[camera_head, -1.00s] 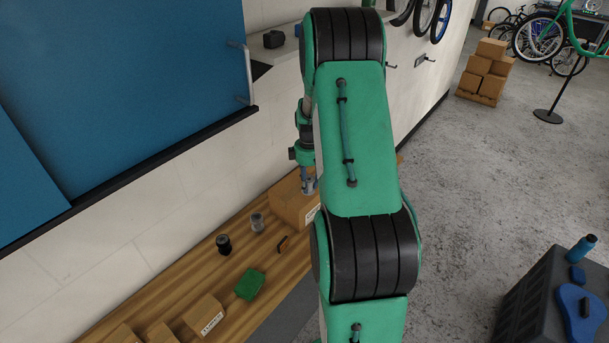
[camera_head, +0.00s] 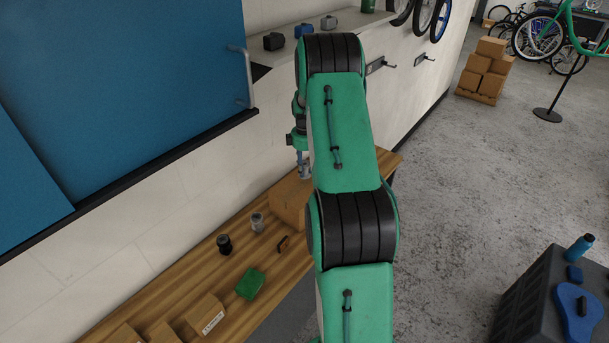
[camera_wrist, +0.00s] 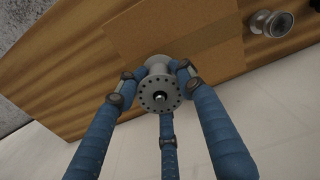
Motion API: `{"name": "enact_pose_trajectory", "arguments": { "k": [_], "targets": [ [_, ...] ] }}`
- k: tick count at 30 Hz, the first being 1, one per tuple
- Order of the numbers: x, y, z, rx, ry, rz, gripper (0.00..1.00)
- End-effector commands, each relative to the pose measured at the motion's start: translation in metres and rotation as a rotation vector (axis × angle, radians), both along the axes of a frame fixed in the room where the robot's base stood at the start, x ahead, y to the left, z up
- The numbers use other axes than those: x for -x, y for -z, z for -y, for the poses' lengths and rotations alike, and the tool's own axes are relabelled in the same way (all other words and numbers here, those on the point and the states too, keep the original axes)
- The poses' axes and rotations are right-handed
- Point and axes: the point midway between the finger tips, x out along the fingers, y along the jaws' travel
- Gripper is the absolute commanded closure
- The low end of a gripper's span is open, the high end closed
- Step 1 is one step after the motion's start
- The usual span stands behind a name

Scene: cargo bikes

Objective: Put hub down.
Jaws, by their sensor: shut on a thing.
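A silver hub (camera_wrist: 161,97) with a ring of holes in its flange sits between the fingers of my gripper (camera_wrist: 157,82) in the wrist view. The blue fingers are shut on it. Behind the hub in that view is a cardboard box (camera_wrist: 190,35); I cannot tell whether the hub touches it. In the head view my gripper (camera_head: 304,168) is small, above the box (camera_head: 288,203) on the wooden bench (camera_head: 190,262). The held hub is too small to make out there. A second silver hub-like part (camera_head: 257,222) stands on the bench and shows in the wrist view (camera_wrist: 270,23).
A black cylindrical part (camera_head: 224,244), a small dark item (camera_head: 284,243), a green object (camera_head: 250,284) and several small boxes (camera_head: 206,314) are on the bench. The wall and a blue cabinet (camera_head: 130,90) border it. Bare bench shows between these items.

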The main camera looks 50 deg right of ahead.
Motion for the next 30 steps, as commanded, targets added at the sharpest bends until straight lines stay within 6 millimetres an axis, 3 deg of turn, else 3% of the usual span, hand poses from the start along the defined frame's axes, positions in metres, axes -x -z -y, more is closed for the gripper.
{"name": "enact_pose_trajectory", "arguments": {
  "k": [8,19,30],
  "targets": [
    [0.000,0.001,0.000,0.000,0.000,0.000,0.95],
    [0.000,0.032,0.000,0.000,0.000,0.000,0.95],
    [0.000,0.035,0.000,0.001,0.000,0.001,0.95]
  ]
}}
